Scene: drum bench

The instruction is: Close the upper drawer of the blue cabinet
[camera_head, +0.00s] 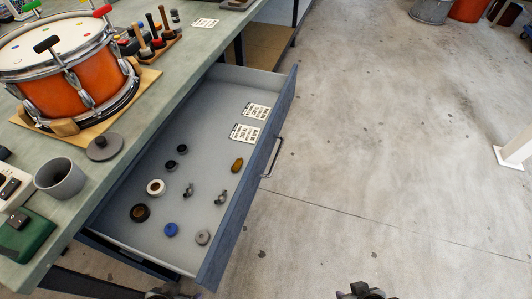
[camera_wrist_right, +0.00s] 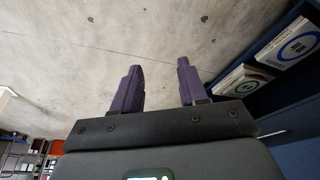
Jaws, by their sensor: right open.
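The upper drawer of the blue cabinet (camera_head: 245,203) is pulled far out from under the workbench in the head view. Its blue front carries a metal bar handle (camera_head: 273,157) facing right, over the floor. My right gripper (camera_head: 362,291) is at the bottom edge, right of the drawer and apart from it. In the right wrist view the fingers of my right gripper (camera_wrist_right: 157,85) are spread with nothing between them. My left gripper (camera_head: 172,294) is partly cut off at the bottom edge, near the drawer's near corner; its fingers are not clear.
An orange drum (camera_head: 78,85) and a grey cup (camera_head: 61,179) stand on the workbench (camera_head: 190,60). The concrete floor (camera_head: 400,150) right of the drawer is clear.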

